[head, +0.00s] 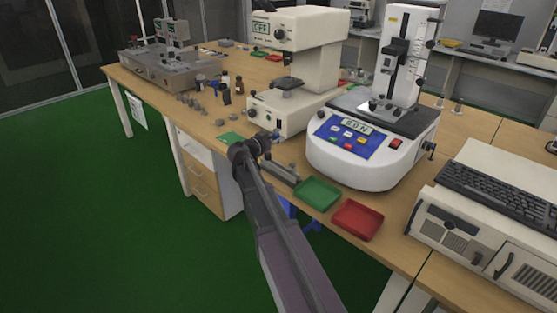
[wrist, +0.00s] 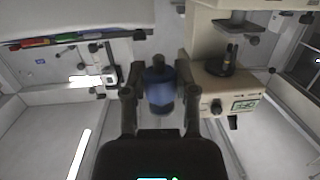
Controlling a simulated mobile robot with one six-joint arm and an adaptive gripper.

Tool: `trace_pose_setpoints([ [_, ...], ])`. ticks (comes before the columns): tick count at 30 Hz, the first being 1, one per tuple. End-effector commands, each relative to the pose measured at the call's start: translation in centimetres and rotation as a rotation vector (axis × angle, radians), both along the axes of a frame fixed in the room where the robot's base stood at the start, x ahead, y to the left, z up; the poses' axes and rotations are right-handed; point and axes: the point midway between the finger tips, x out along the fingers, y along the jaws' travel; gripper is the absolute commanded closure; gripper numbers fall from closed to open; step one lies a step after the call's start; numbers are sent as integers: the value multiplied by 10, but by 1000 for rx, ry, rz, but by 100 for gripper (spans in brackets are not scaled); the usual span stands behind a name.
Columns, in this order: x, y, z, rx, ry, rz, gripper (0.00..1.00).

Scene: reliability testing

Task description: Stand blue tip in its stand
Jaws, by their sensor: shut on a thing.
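The blue tip (wrist: 159,90) is a short blue cylinder with a dark lower end. In the wrist view it sits between the two fingers of my gripper (wrist: 160,76), which is shut on it. In the head view my gripper (head: 250,149) is over the front edge of the bench, near a green mat and left of the long grey block. The blue tip cannot be made out there. Several small grey pieces (head: 191,104) stand on the bench behind and left of my gripper. I cannot tell which of them, if any, is the stand.
A cream test machine (head: 296,75) stands just behind my gripper, and a white tester (head: 365,140) to its right. A green tray (head: 317,194) and a red tray (head: 357,219) lie at the front edge. Dark bottles (head: 226,92) stand farther back.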

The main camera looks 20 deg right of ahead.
Motion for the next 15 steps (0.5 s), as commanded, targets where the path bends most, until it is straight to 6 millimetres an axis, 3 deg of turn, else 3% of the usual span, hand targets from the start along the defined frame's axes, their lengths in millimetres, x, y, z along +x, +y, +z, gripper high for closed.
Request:
trace_pose_setpoints([
  [1, -4, -1, -15, -1, -1, -16, 100],
  [6, -13, -4, -30, -4, -2, -59, 100],
  [15, -18, -5, -35, -5, -4, -82, 100],
])
